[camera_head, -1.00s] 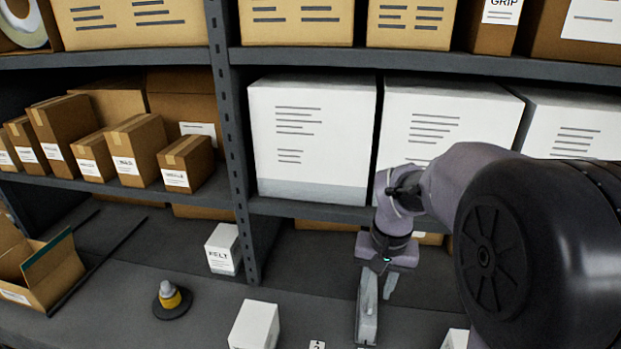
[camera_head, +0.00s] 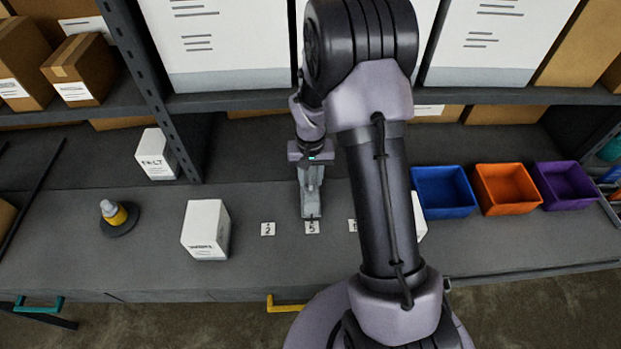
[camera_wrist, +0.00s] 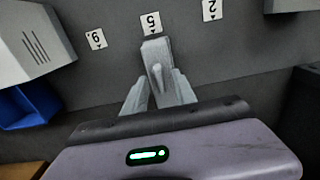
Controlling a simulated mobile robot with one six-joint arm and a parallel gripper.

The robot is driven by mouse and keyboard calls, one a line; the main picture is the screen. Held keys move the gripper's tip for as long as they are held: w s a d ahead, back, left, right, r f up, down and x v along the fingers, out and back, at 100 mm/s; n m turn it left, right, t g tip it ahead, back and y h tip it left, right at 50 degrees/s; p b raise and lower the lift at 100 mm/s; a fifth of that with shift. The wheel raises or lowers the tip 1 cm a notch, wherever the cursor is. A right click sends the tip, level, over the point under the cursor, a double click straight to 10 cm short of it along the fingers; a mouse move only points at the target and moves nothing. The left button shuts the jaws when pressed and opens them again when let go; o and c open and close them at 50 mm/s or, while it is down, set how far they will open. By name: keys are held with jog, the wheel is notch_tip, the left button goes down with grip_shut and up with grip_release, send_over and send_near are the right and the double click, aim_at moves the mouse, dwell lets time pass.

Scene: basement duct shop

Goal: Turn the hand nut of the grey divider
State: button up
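A grey upright piece (camera_wrist: 155,50), which looks like the grey divider, stands on the bench just behind the label marked 5. It also shows in the head view (camera_head: 311,207), partly covered by my gripper. My gripper (camera_wrist: 158,92) points down at it, its grey fingers on either side of a narrow grey part. The fingers and the piece are nearly the same grey, so I cannot tell whether they touch it. I cannot make out the hand nut. In the head view my gripper (camera_head: 311,180) is above and behind label 5 (camera_head: 312,227).
A white box (camera_head: 206,230) stands left of the labels, and a FELT box (camera_head: 156,155) by the shelf post. A yellow-and-grey item (camera_head: 116,213) stands further left. Blue (camera_head: 443,191), orange (camera_head: 505,188) and purple (camera_head: 566,184) bins are at right. The shelf (camera_head: 230,100) overhangs behind.

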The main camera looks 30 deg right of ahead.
jog(key=shift+f, duration=0.35)
grip_shut()
